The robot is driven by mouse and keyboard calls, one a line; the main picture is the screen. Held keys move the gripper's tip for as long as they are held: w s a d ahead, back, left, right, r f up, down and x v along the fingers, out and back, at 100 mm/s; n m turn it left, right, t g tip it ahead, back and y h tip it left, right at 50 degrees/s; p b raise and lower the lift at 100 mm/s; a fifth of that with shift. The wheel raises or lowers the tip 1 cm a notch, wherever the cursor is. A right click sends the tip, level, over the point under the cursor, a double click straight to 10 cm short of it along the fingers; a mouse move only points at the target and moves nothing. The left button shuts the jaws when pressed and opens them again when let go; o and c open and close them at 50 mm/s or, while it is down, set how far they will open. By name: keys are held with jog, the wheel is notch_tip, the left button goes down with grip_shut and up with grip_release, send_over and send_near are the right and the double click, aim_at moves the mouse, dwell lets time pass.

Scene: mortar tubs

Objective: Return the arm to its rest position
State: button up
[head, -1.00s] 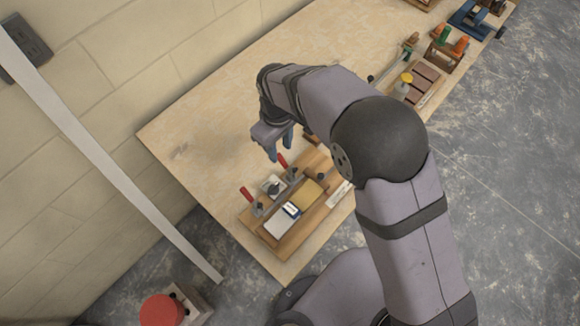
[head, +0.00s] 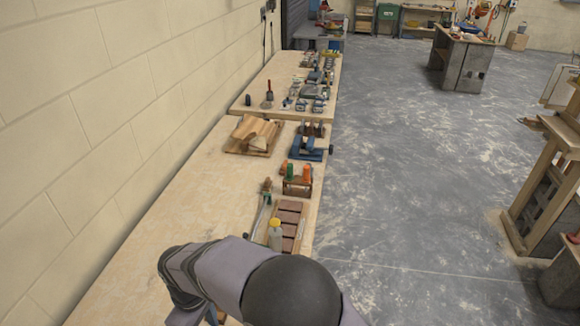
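My arm (head: 240,275) shows at the bottom of the head view, with its lilac links and dark round joint over the near part of the wooden bench (head: 150,240). My gripper (head: 212,317) is almost wholly cut off by the lower edge; only a sliver of blue shows. Its fingertips are out of view, so I cannot see whether it is open or holds anything.
On the bench lie reddish-brown blocks in a tray (head: 290,222), a yellow-capped bottle (head: 275,235), a rack with orange and green handles (head: 298,180), a blue tool (head: 308,148) and stacked wood (head: 255,135). A wall (head: 80,130) borders the left; grey floor (head: 400,200) is open to the right.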

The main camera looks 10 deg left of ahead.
jog(key=w+d+r+m+b, duration=0.1)
jog(key=w+d+m, duration=0.3)
jog(key=d, duration=0.6)
jog(key=w+d+r+m+b, duration=0.1)
jog(key=w+d+r+m, duration=0.3)
jog(key=d, duration=0.6)
jog(key=s+d+f+m+b, duration=0.15)
jog(key=s+d+m, duration=0.25)
jog(key=d, duration=0.7)
jog(key=s+d+f+m+b, duration=0.15)
jog(key=s+d+m, duration=0.25)
jog(key=d, duration=0.6)
notch_tip(320, 180, down, 23)
jog(key=b, duration=2.2)
jog(key=shift+f, duration=0.2)
jog(key=shift+c, duration=0.7)
